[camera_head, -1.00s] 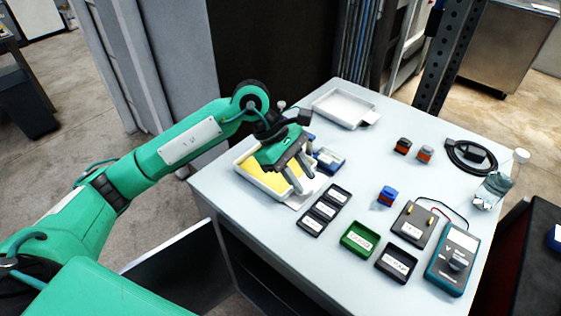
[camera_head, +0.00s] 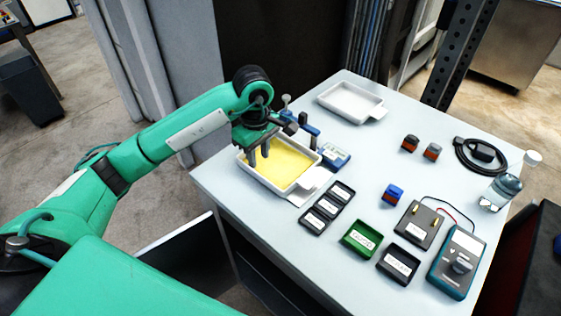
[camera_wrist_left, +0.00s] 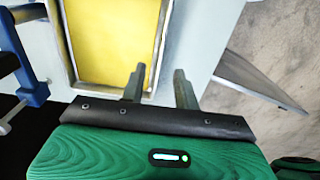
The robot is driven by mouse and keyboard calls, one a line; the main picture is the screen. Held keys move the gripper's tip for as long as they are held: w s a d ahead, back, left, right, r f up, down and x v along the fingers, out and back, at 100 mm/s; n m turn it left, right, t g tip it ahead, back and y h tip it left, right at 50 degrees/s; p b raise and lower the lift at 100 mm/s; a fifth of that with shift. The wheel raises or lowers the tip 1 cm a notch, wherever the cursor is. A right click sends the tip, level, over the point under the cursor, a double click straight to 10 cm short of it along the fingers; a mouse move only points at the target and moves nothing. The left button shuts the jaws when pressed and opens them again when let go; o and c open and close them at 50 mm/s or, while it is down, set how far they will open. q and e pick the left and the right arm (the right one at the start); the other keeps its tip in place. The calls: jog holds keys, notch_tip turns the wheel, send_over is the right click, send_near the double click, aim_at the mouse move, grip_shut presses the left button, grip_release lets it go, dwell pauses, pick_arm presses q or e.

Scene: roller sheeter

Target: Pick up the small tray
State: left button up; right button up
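A white tray (camera_head: 262,185) with a yellow layer inside (camera_head: 285,165) lies at the table's near left, its tab (camera_head: 315,179) pointing right; it also shows in the left wrist view (camera_wrist_left: 163,40). My left gripper (camera_head: 258,158) points down at the tray's left end. In the left wrist view its fingers (camera_wrist_left: 159,78) are apart, one over the yellow inside and the other outside the rim, with the tray wall between them; I cannot tell whether they touch it. A second, empty white tray (camera_head: 351,103) lies at the back. My right gripper is out of view.
A blue-and-dark device (camera_head: 312,132) stands beside the yellow-filled tray. Black bins (camera_head: 328,208), a green bin (camera_head: 361,239), a meter (camera_head: 457,262), small blocks (camera_head: 393,195) and a coiled cable (camera_head: 482,155) occupy the right. The table's middle is fairly clear.

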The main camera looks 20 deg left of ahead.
aim_at(260, 175)
pick_arm(q)
jog(key=shift+f, duration=0.8)
jog(key=shift+s+f+p, duration=0.1)
jog(key=shift+f+p, duration=0.25)
jog(key=shift+p, duration=0.05)
notch_tip(260, 175, down, 3)
jog(key=shift+f+p, duration=0.1)
jog(key=shift+p, duration=0.4)
jog(key=shift+f, duration=0.45)
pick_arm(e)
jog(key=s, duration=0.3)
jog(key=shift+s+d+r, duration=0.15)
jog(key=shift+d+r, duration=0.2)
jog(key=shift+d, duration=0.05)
pick_arm(q)
jog(key=shift+f, duration=0.1)
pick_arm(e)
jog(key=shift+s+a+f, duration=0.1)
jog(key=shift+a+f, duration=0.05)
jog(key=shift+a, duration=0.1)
pick_arm(q)
jog(key=shift+f+b, duration=0.15)
jog(key=shift+b, duration=0.25)
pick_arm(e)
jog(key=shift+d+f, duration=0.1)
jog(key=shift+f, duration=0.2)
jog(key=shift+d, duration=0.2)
